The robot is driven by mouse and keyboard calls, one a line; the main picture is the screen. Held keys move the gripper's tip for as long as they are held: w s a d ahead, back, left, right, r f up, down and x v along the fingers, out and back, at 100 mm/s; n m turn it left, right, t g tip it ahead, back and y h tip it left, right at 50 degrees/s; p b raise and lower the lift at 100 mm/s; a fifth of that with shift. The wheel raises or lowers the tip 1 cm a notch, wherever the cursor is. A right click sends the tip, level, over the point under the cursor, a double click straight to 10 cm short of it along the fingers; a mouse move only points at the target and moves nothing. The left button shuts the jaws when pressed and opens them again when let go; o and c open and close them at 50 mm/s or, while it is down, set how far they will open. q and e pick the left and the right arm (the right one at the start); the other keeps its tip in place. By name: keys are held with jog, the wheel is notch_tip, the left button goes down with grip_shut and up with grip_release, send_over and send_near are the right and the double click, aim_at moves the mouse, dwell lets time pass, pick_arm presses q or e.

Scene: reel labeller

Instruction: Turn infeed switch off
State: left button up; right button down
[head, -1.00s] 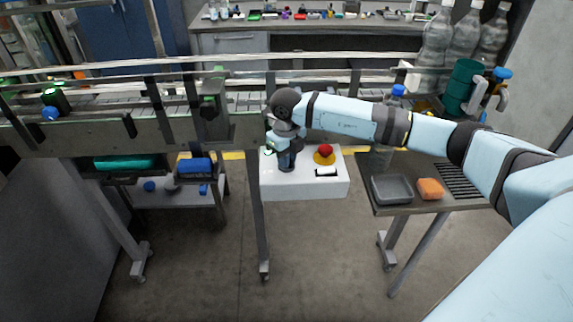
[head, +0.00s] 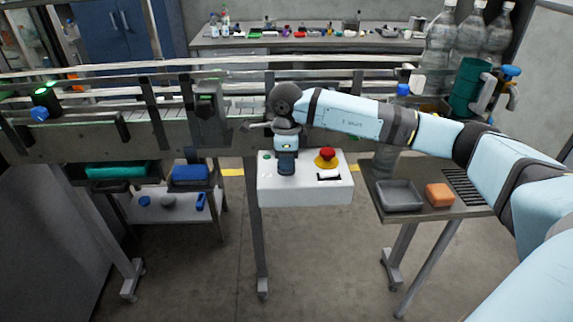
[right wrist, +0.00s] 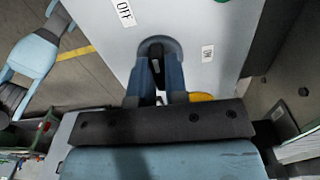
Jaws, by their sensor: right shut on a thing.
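The white control box (head: 305,192) stands in front of the conveyor. My right gripper (head: 287,170) points down onto the left part of its top. In the right wrist view the gripper (right wrist: 157,75) is shut on the dark infeed switch (right wrist: 155,46), whose round base shows around the fingertips. An OFF label (right wrist: 125,12) lies to the upper left of the switch and a smaller label (right wrist: 207,53) to its right. In the head view the fingers hide the switch. The switch's exact setting cannot be told. My left gripper is not in view.
A red stop button (head: 326,155) on a yellow base sits right of the gripper, on the same box. A green button (head: 267,156) is close on its left. The conveyor (head: 180,133) runs behind. A side table with a grey tray (head: 400,195) and orange block (head: 439,194) stands right.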

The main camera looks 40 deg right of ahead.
jog(key=shift+n, duration=0.4)
jog(key=c, duration=1.1)
grip_release()
jog(key=shift+c, duration=0.2)
notch_tip(320, 180, up, 14)
jog(key=b, duration=0.1)
